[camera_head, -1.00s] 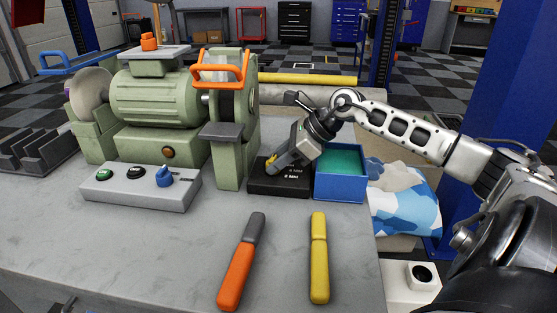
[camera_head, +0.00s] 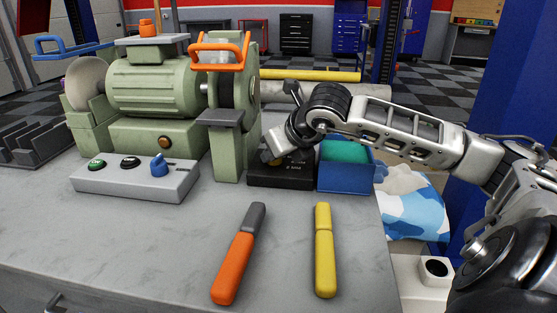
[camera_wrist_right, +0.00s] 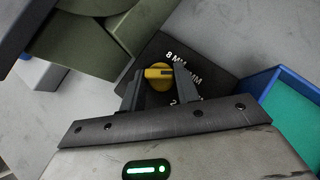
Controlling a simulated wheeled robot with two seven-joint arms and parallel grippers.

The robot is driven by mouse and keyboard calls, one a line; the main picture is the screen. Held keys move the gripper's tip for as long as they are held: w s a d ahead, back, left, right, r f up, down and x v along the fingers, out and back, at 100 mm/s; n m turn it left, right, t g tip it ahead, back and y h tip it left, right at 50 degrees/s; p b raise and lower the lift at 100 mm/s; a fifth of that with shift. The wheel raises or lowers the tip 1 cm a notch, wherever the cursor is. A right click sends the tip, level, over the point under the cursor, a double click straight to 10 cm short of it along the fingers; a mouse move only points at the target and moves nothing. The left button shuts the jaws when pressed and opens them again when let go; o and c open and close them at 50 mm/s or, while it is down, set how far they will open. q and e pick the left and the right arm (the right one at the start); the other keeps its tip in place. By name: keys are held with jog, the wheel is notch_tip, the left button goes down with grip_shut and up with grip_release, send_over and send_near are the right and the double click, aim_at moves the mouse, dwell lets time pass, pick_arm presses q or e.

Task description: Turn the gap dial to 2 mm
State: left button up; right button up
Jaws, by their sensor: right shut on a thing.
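The gap dial is a black box (camera_head: 290,176) on the bench in front of the grinder, with a yellow knob on top. In the head view my right gripper (camera_head: 273,156) covers most of the knob. In the right wrist view the yellow knob (camera_wrist_right: 158,74) sits between the two fingers of my right gripper (camera_wrist_right: 160,82), which is shut on it. The knob's raised bar lies roughly level in that view. White marks on the box read "8 MM" and "MM", with a "2" partly hidden by a finger. My left gripper is not in view.
A blue bin (camera_head: 346,178) with a green inside stands right of the dial box. The green grinder (camera_head: 155,95) stands left, behind a grey control panel (camera_head: 135,183). An orange-handled tool (camera_head: 235,265) and a yellow one (camera_head: 324,250) lie on the bench in front.

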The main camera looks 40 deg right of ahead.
jog(key=m+h, duration=0.1)
jog(key=m, duration=0.1)
jog(key=shift+a+m+h, duration=0.3)
jog(key=shift+a+h, duration=0.05)
jog(key=shift+h, duration=0.05)
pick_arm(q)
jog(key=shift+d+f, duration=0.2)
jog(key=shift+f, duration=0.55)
pick_arm(e)
jog(key=shift+w+a+m+g+h, duration=0.15)
jog(key=shift+m+g+h, duration=1.1)
jog(key=shift+m, duration=0.75)
jog(key=shift+f+h, duration=0.1)
jog(key=shift+h, duration=0.15)
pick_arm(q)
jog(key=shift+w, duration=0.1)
pick_arm(e)
jog(key=o, duration=1)
jog(key=shift+c, duration=0.2)
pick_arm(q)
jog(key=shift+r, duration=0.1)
